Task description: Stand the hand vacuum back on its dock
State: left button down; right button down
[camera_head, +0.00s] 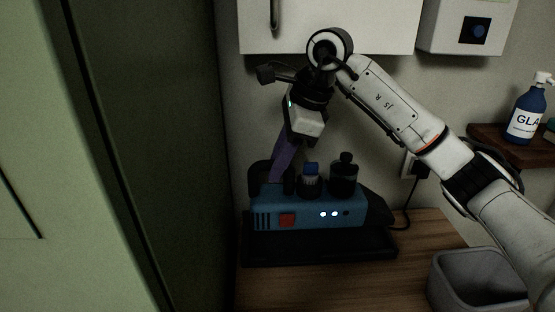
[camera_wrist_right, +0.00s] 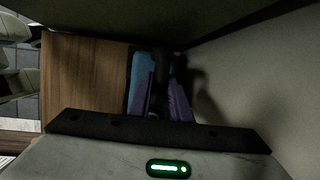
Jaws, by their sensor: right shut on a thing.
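The hand vacuum (camera_head: 300,209) has a blue body with a red button, small lights and a dark nozzle pointing right. It lies level over a low black dock (camera_head: 320,249) on the bench; I cannot tell whether it is fully seated. My right gripper (camera_head: 277,174), with purple fingers, reaches down at the vacuum's left end and is shut on its dark handle. In the right wrist view the purple fingers (camera_wrist_right: 163,105) close around a dark part, with the blue body (camera_wrist_right: 138,68) beside them. The fingertips are partly hidden. My left gripper is out of view.
A grey bin (camera_head: 447,282) stands front right on the wooden bench (camera_head: 330,285). A tall cabinet (camera_head: 145,150) is close on the left. A cable runs to a wall socket (camera_head: 410,164).

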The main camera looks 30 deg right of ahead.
aim_at(278, 194)
jog(key=shift+w+f+b, duration=0.1)
jog(key=shift+f+b, duration=1.6)
jog(key=shift+f, duration=0.45)
jog(key=shift+f+b, duration=0.85)
jog(key=shift+f, duration=0.65)
jog(key=c, duration=1.6)
grip_release()
jog(key=shift+o, duration=0.2)
jog(key=shift+f, duration=0.25)
jog(key=v, duration=1)
jog(key=shift+r, duration=0.35)
